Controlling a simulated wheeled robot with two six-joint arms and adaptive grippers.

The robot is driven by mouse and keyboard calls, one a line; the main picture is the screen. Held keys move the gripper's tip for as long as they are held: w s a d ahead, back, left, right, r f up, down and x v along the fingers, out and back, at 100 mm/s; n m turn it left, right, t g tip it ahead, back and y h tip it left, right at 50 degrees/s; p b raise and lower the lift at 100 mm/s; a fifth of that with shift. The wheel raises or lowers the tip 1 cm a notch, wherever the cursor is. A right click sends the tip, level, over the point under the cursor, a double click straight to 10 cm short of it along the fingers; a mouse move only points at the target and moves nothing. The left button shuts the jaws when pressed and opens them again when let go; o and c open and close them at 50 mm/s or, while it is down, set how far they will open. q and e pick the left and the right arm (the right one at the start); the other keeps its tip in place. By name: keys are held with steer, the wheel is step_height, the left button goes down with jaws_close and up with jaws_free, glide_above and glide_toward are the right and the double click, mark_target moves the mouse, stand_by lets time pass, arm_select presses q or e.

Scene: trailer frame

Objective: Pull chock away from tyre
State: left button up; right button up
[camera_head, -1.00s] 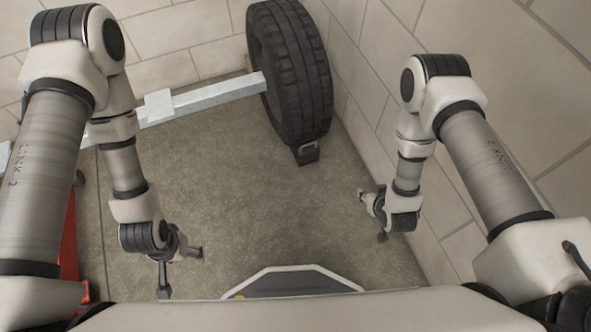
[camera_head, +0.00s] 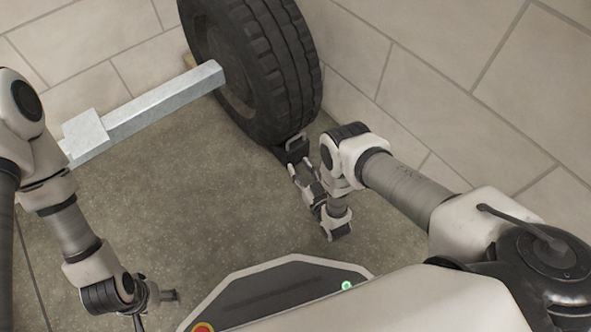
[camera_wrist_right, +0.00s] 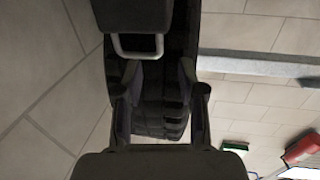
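The black chock (camera_head: 291,154) sits on the floor against the near foot of the black tyre (camera_head: 262,75), with a grey handle on it. In the right wrist view the chock (camera_wrist_right: 133,17) is at the top, its pale handle (camera_wrist_right: 138,53) facing the fingers, with the dark tyre (camera_wrist_right: 162,100) behind. My right gripper (camera_head: 302,170) is close in front of the chock; in its wrist view its two fingers (camera_wrist_right: 159,68) are apart and the space between them looks empty, with the handle just beyond the tips. My left gripper (camera_head: 158,308) is open and empty, low at the left.
A pale metal beam (camera_head: 150,112) runs from the wheel to the left. A tiled wall (camera_head: 420,80) stands close on the right of the wheel and my right arm. The concrete floor (camera_head: 190,205) left of the chock is clear. A red object (camera_wrist_right: 302,148) shows in the right wrist view.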

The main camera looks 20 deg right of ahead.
mark_target(288, 148)
steer(key=w+b, duration=0.1)
steer(key=w, duration=0.1)
steer(key=w+b, duration=0.1)
steer(key=w, duration=0.1)
steer(key=w+a+b, duration=0.1)
steer(key=w, duration=0.1)
steer(key=shift+w+f+b, duration=0.15)
steer(key=shift+w+b, duration=0.25)
steer(key=shift+w, duration=0.5)
jaws_close()
